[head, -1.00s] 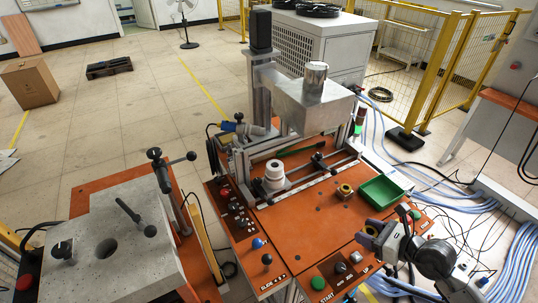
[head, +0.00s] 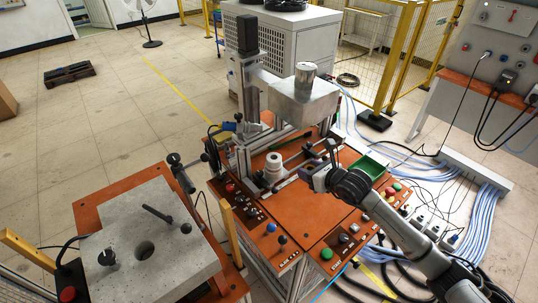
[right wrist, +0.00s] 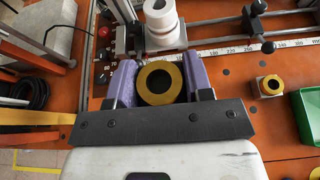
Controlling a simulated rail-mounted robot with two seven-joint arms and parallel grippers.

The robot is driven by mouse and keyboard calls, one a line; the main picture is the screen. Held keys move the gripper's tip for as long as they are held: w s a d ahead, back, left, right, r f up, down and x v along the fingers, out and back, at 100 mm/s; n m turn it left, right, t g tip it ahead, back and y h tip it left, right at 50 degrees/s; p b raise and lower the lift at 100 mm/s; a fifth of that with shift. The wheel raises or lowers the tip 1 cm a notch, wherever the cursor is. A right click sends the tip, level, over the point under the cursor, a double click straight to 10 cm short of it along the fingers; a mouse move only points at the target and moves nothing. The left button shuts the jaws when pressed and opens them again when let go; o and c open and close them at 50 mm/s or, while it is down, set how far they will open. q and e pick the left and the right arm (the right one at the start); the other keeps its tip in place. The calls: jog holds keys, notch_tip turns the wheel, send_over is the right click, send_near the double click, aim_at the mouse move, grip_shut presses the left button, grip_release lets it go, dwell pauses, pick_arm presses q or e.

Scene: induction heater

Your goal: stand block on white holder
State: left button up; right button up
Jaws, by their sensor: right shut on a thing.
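My right gripper (right wrist: 160,86) has purple fingers and is shut on a yellow block with a dark round centre (right wrist: 160,66). The gripper also shows in the head view (head: 318,180), above the orange table, to the right of the white holder. The white holder (head: 273,172) is a stepped round piece standing on the table by the rail. In the right wrist view the holder (right wrist: 163,28) is straight ahead of the held block, apart from it. In the head view the held block is mostly hidden by the gripper. My left gripper is not in view.
The tray also shows in the head view (head: 376,166). A metal housing (head: 305,98) overhangs behind the holder. Buttons line the table's front edge (head: 327,254).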

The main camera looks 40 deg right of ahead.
jog(key=w, duration=1.7)
jog(key=shift+a+r, duration=0.1)
jog(key=shift+a, duration=0.3)
jog(key=shift+f, duration=1.8)
jog(key=shift+f, duration=0.1)
jog(key=o, duration=1.3)
jog(key=shift+f, duration=0.1)
jog(key=shift+c, duration=0.2)
